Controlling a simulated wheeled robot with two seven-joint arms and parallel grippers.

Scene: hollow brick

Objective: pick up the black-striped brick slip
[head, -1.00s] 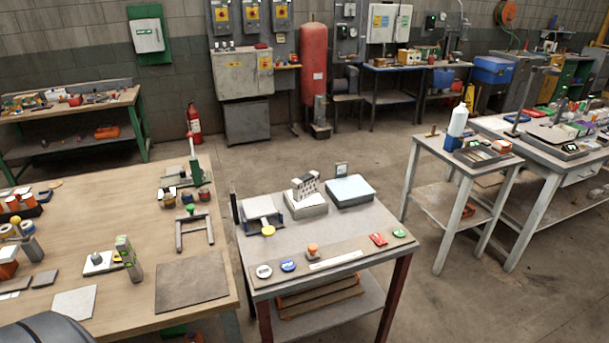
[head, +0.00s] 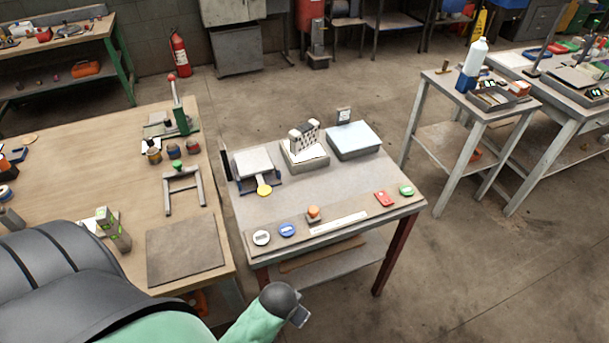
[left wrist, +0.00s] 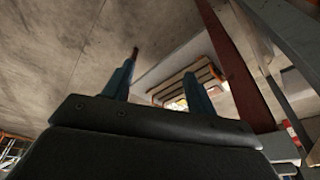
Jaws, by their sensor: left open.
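A pale block with rows of black marks (head: 304,139) stands upright on a light grey base (head: 306,158) towards the back of the small grey table (head: 350,193). It is the only black-marked piece I make out; whether it is the black-striped brick slip I cannot tell at this size. My left arm reaches in low at the front of the small table, well short of the block. In the left wrist view my left gripper (left wrist: 162,68) has its two blue-grey fingers apart with nothing between them. The block is not visible there. My right gripper is in neither view.
A grey square plate (head: 353,140) is right of the block and a pale plate (head: 254,162) left of it. Coloured discs and an orange-topped stamp (head: 313,213) line the front strip. A wooden bench (head: 100,190) stands left.

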